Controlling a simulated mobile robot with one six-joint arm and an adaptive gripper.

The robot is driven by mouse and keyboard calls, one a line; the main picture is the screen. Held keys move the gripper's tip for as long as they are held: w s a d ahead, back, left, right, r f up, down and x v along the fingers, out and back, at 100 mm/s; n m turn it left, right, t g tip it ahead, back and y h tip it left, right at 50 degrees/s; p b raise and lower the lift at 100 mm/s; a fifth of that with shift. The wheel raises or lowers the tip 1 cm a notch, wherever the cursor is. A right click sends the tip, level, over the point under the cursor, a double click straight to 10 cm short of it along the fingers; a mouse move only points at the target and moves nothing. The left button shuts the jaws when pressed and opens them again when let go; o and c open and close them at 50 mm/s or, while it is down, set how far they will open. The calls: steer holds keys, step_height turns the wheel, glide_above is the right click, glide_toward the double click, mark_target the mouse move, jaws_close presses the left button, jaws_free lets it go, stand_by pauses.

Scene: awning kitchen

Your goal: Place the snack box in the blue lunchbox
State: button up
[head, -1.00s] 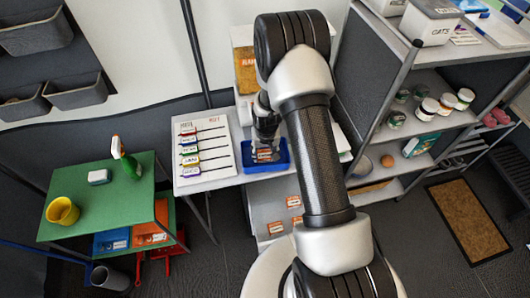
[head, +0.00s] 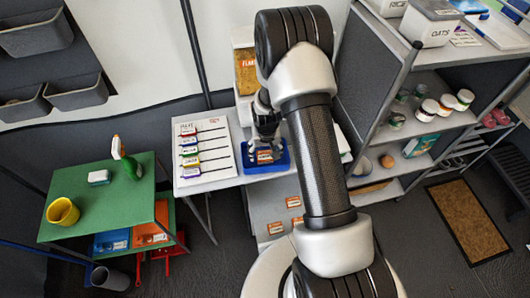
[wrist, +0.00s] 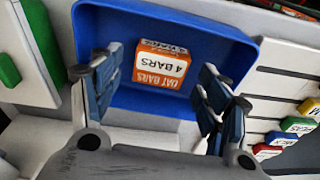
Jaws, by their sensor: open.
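The snack box (wrist: 162,66) is a small orange and white carton marked "OAT BARS, 4 BARS". It lies inside the blue lunchbox (wrist: 112,32), on its floor, label facing the wrist camera. In the head view the snack box (head: 265,157) shows inside the blue lunchbox (head: 284,161) on the white counter. My gripper (wrist: 157,78) is open above the lunchbox, its fingers spread to either side of the snack box with gaps visible. The gripper also shows in the head view (head: 265,147), partly hiding the lunchbox.
A white board (head: 206,150) with colored labels lies left of the lunchbox. More orange-and-white boxes (head: 293,202) sit on the shelf below. A green table (head: 120,195) with a yellow cup (head: 62,211) stands at left. A tall grey shelf (head: 405,150) stands close at right.

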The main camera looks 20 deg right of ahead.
step_height(320, 180, up, 11)
steer(key=s+p, duration=0.1)
steer(key=p, duration=0.1)
step_height(320, 180, up, 8)
glide_above(265, 160)
steer(key=a, duration=0.1)
steer(key=s+a+r+n+t, duration=0.1)
steer(key=s+a+r, duration=0.1)
steer(key=s+r, duration=0.3)
steer(key=s+a+r, duration=0.2)
steer(key=r, duration=0.5)
steer(key=s+a+r+n+t, duration=0.1)
steer(key=s+r, duration=0.3)
steer(key=s, duration=0.5)
steer(key=s+a+r+n, duration=0.1)
steer(key=s+a+r, duration=0.2)
steer(key=s, duration=0.6)
steer(key=shift+a+r+t+y, duration=0.2)
steer(key=shift+r+t+y, duration=0.15)
steer(key=shift+r, duration=0.55)
